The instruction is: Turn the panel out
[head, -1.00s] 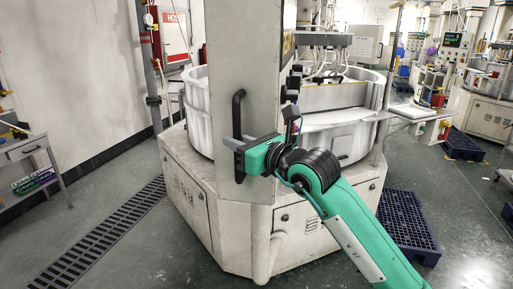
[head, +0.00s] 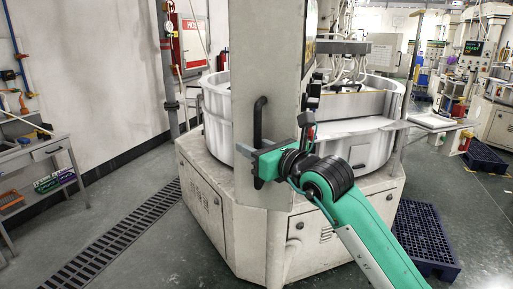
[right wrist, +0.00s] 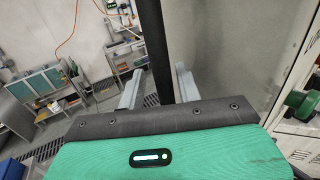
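The panel (head: 268,60) is a tall grey slab standing upright at the front of the machine, with a dark vertical bar handle. The handle (head: 259,108) shows in the head view, and also as a dark bar in the right wrist view (right wrist: 154,40). My right gripper (head: 254,164) is at the handle's lower part. In the right wrist view its two grey fingers (right wrist: 159,86) stand either side of the bar, with a gap seen on both sides, so it looks open around the handle. My left gripper is not in view.
The machine's white round tub (head: 217,125) stands behind the panel on a pale cabinet base (head: 205,195). A blue pallet (head: 425,235) lies on the floor at right. A grey workbench (head: 35,150) is at left. The floor around the drain grating (head: 115,245) is clear.

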